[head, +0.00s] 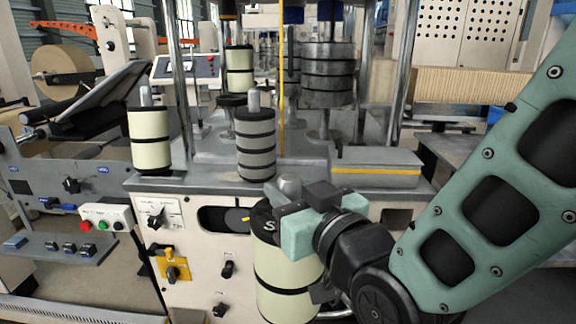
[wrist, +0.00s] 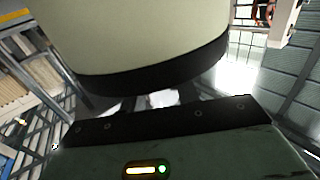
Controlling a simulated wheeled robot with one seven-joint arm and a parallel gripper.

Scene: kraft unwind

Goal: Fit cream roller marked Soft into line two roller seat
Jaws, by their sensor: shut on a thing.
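A cream roller (head: 287,272) with black bands hangs in front of the machine's front panel. A white letter S shows on its black top; the rest of the marking is hidden by my gripper. My gripper (head: 292,205) is shut on the roller's top end, by the grey knob, and holds it upright. In the wrist view the roller's cream side (wrist: 140,35) and black end band fill the upper part. I cannot tell which place is the line two roller seat.
On the machine deck (head: 205,182) stand another cream roller (head: 149,140), a grey banded roller (head: 256,152) and a low grey box (head: 376,167) with a yellow stripe. Further back are another cream roller (head: 240,75) and a grey metal roller (head: 328,75). A thin yellow upright (head: 282,90) stands mid-deck.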

